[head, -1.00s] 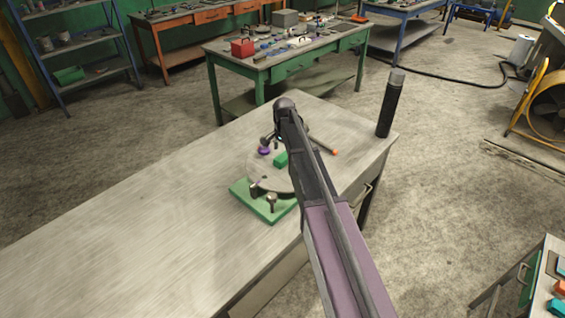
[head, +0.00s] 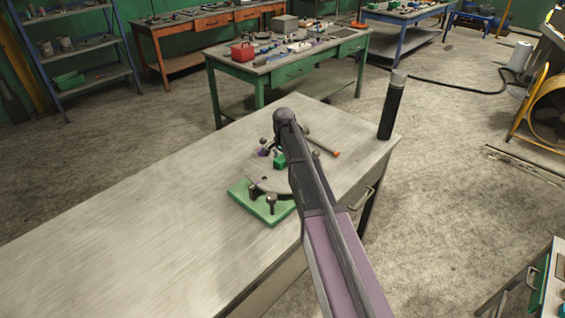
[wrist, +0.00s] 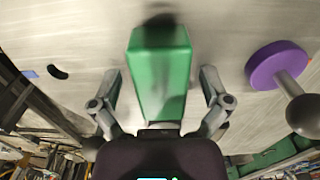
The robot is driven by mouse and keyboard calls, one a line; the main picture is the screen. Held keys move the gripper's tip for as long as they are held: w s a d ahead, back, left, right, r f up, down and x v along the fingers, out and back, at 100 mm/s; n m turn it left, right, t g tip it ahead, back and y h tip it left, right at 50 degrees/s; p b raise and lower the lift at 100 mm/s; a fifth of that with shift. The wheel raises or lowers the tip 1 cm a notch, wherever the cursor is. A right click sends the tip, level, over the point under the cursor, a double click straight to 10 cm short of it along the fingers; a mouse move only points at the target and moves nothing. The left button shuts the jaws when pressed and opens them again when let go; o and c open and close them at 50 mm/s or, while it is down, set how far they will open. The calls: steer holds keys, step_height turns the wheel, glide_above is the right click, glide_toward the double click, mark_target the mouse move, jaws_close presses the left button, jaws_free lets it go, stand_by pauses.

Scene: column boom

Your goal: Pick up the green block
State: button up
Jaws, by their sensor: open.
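The green block (head: 280,161) lies on a round grey disc (head: 264,180) on the light workbench. In the wrist view the green block (wrist: 160,72) sits between the two fingers of my gripper (wrist: 162,92), with a gap on each side. My gripper (head: 278,150) is open and is partly hidden by my arm in the head view. I cannot tell how far down the fingers reach beside the block.
A purple knob (wrist: 278,66) with a dark ball end is close to the right finger. A green base plate (head: 258,207) with dark pegs is under the disc. An orange-tipped rod (head: 325,147) and a black cylinder (head: 391,106) are to the right. The bench's left is clear.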

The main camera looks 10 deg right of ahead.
steer(key=c, duration=1.3)
steer(key=shift+o, duration=0.2)
steer(key=shift+r, duration=0.1)
step_height(320, 180, up, 4)
steer(key=p, duration=0.4)
steer(key=shift+f, duration=0.2)
steer(key=s+a+r+p, duration=0.1)
steer(key=s, duration=1.5)
steer(key=shift+r, duration=0.1)
